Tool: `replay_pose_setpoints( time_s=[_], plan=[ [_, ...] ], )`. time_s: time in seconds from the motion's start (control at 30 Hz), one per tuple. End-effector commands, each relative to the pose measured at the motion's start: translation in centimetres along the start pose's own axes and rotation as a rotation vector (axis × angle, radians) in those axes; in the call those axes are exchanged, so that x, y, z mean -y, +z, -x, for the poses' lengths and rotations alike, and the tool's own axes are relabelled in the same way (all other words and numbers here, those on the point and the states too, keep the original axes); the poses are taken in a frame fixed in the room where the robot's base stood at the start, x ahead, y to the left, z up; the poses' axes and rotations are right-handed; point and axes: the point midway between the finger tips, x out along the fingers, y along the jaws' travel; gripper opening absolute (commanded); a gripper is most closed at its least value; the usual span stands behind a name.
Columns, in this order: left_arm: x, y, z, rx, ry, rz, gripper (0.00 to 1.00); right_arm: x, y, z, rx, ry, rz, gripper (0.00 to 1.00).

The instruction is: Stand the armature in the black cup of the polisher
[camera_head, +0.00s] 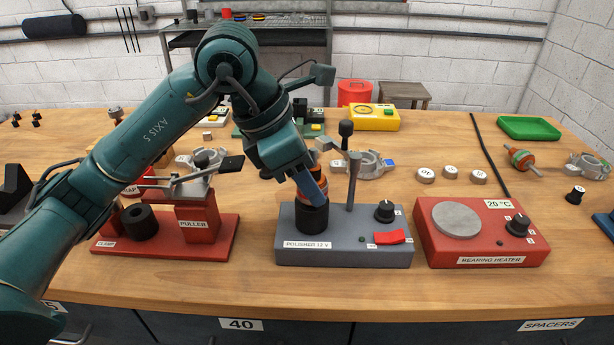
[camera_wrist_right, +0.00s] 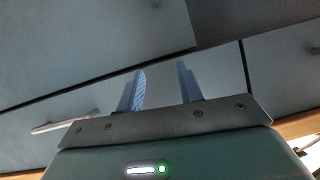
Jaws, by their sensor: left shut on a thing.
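The polisher (camera_head: 340,251) is a grey-blue box with a black cup (camera_head: 311,219) at its left, a post, a black knob and a red switch. My left gripper (camera_head: 313,190) points down right over the cup, shut on the armature (camera_head: 310,160). Only a bit of the armature's orange shows beside the fingers; its lower end is hidden, so I cannot tell whether it is inside the cup. My right gripper (camera_wrist_right: 161,88) shows in the right wrist view, its fingers apart with nothing between them, in front of grey drawer fronts.
The red puller (camera_head: 200,222) stands left of the polisher and the red bearing heater (camera_head: 480,245) right of it. Another armature (camera_head: 521,159) lies at the back right. Round spacers and metal housings lie behind. The table's front strip is clear.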

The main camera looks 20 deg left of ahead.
Motion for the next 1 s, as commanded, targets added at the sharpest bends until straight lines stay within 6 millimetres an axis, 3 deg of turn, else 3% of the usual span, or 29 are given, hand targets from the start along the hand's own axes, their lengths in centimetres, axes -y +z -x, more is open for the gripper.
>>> replay_pose_setpoints(
  time_s=[0.03, 0.9, 0.93, 1.0],
  plan=[
    [-0.03, 0.08, 0.1, 0.004, 0.002, 0.0, 0.0, 0.17, 0.89, 0.09, 0.023, -0.003, 0.0, 0.36],
    [-0.03, -0.06, -0.2, 0.004, 0.002, 0.0, 0.0, 0.14, 1.3, -0.14, 0.023, -0.004, 0.0, 0.36],
    [-0.03, -0.04, -0.15, 0.004, 0.002, 0.0, 0.42, 0.14, 1.24, -0.11, 0.023, -0.004, 0.0, 0.36],
    [-0.03, -0.04, -0.16, 0.004, 0.002, 0.0, 0.48, 0.14, 1.24, -0.11, 0.023, -0.004, 0.0, 0.36]
  ],
)
